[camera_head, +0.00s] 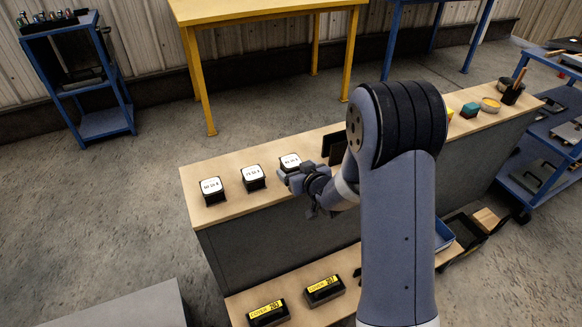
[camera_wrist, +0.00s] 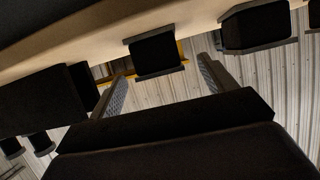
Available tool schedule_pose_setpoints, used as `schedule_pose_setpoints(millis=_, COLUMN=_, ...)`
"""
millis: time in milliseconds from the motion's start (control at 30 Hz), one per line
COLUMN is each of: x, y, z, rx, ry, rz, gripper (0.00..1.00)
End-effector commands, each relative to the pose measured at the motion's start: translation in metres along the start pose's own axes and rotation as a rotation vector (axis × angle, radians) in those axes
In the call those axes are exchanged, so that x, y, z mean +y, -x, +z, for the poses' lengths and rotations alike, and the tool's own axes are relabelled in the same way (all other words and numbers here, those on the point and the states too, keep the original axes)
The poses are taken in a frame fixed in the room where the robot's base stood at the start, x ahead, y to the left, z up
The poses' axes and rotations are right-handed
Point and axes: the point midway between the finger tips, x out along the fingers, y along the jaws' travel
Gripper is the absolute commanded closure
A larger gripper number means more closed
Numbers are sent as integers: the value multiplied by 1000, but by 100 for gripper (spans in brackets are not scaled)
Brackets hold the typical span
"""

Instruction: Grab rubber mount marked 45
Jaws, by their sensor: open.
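Three black blocks with white labelled tops stand in a row on the wooden counter: a left one (camera_head: 212,190), a middle one (camera_head: 253,177) and a right one (camera_head: 290,162). The printing is too small to read surely, so I cannot tell which is marked 45. My gripper (camera_head: 300,186) is at the counter's front edge, close to the right block and partly covering it. In the wrist view my gripper (camera_wrist: 162,88) has its two fingers wide apart with nothing held. A dark block (camera_wrist: 157,52) shows between and beyond the fingertips, apart from them.
Dark upright plates (camera_head: 335,147) stand right of the row. Yellow-labelled boxes (camera_head: 324,290) sit on the lower shelf. Another dark block (camera_wrist: 255,28) shows in the wrist view.

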Motion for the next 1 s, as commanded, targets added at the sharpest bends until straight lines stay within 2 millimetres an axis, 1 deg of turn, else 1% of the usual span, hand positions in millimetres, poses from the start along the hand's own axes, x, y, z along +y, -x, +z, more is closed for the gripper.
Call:
schedule_pose_setpoints(millis=200, x=1, y=-29, z=-9, rx=2, ry=1, rz=-1, gripper=21)
schedule_pose_setpoints(millis=300, x=1, y=-40, z=-7, rx=0, ry=0, rz=-1, gripper=21)
schedule_pose_setpoints(millis=433, x=1, y=-47, z=-8, rx=0, ry=0, rz=0, gripper=21)
schedule_pose_setpoints(millis=633, x=1, y=-47, z=-8, rx=0, ry=0, rz=0, gripper=21)
schedule_pose_setpoints(millis=667, x=1, y=-47, z=-8, rx=0, ry=0, rz=0, gripper=23)
schedule_pose_setpoints(millis=1000, x=1, y=-47, z=-8, rx=0, ry=0, rz=0, gripper=50)
